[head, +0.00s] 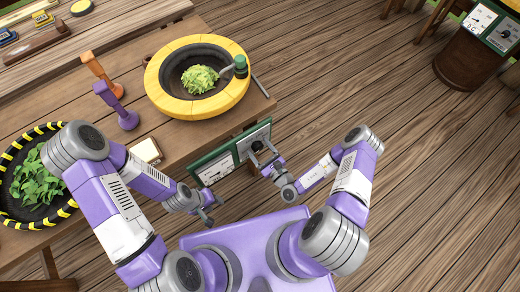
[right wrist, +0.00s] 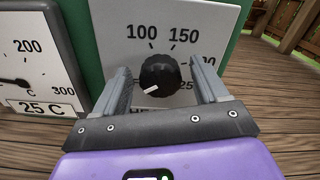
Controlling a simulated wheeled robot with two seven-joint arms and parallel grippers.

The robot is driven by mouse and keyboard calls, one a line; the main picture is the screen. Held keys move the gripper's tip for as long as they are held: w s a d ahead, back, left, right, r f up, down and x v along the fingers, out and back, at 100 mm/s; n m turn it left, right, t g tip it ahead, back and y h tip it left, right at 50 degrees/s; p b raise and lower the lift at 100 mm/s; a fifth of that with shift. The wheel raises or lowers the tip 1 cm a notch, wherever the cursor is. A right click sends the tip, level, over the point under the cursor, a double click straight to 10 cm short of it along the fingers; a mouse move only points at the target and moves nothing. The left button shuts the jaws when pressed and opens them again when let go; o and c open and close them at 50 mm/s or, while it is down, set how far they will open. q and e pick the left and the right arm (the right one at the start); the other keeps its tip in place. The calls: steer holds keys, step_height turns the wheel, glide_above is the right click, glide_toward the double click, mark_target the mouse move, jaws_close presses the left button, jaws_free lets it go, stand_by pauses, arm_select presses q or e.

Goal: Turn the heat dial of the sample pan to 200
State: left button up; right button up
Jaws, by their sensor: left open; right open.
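The sample pan (head: 163,75) has a thick yellow rim and dark bowl with green leaves in it, on the wooden table. The black round heat dial (right wrist: 160,73) sits on a white panel marked 100 and 150 above it; the right finger partly covers other numbers. Its white mark points to the lower left. My right gripper (right wrist: 165,78) is open, with its fingers on either side of the dial and gaps between them and it. It also shows in the head view (head: 263,157) at the panel. My left gripper (head: 208,213) is open, apart from the panel's left end.
A temperature gauge (right wrist: 35,60) left of the dial shows 25 C. Orange and purple tools (head: 116,103) stand on the table (head: 150,48). A basket of leaves (head: 12,165) with a black-yellow rim is at the left.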

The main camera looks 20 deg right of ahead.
steer(key=shift+c, duration=0.3)
steer(key=c, duration=1)
steer(key=shift+m, duration=0.3)
